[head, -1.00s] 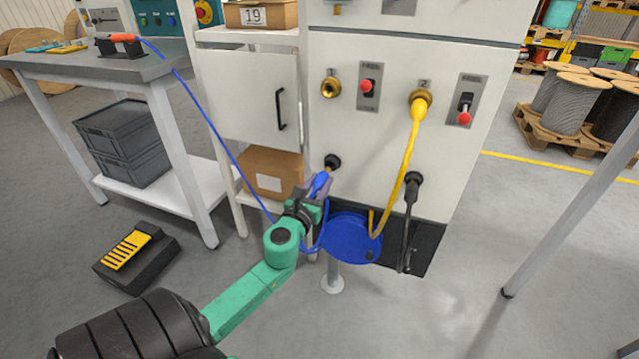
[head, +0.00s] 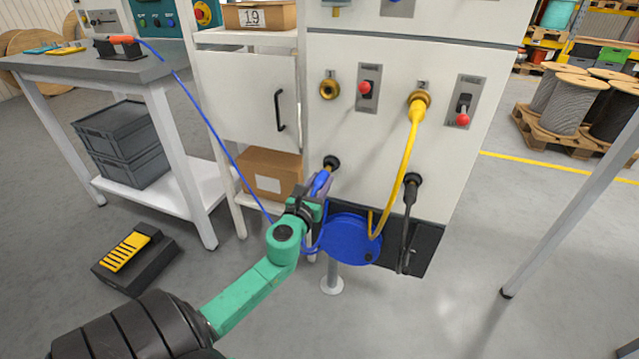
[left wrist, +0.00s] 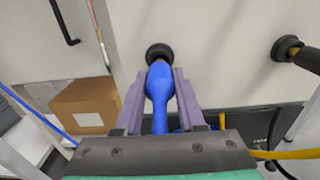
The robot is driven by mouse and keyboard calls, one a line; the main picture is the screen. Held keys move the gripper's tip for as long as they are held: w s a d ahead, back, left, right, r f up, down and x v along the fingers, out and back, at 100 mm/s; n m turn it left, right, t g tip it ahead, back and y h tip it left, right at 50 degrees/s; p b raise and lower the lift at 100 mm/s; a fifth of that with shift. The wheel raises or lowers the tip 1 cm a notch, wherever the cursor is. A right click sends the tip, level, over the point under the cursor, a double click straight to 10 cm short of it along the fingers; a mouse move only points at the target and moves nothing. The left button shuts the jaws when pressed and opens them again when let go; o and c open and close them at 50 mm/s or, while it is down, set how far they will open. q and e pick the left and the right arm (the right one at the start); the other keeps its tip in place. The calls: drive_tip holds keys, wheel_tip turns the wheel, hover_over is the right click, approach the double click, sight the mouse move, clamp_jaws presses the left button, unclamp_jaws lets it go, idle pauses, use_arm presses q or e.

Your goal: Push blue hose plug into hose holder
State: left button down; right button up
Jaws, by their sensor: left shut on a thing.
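The blue hose plug (left wrist: 160,88) is between the fingers of my left gripper (left wrist: 160,82), which is shut on it. In the left wrist view its far end meets the black round hose holder (left wrist: 159,53) on the white panel. I cannot tell how deep it sits. In the head view the plug (head: 320,182) and my left gripper (head: 317,195) are just below the holder (head: 331,162), and the fingers partly hide the plug. My right gripper is not in view.
A blue reel (head: 350,240) stands right of my left gripper. A yellow hose (head: 405,165) hangs from a brass fitting, and a black plug (head: 411,190) sits in another holder to the right. A cardboard box (head: 270,172) lies on a shelf to the left.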

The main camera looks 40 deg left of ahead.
use_arm(q)
drive_tip(key=shift+x, duration=1)
drive_tip(key=shift+c, duration=2.1)
unclamp_jaws()
drive_tip(key=shift+s, duration=0.25)
drive_tip(key=b+v, duration=0.1)
drive_tip(key=v, duration=1.3)
drive_tip(key=shift+b, duration=0.35)
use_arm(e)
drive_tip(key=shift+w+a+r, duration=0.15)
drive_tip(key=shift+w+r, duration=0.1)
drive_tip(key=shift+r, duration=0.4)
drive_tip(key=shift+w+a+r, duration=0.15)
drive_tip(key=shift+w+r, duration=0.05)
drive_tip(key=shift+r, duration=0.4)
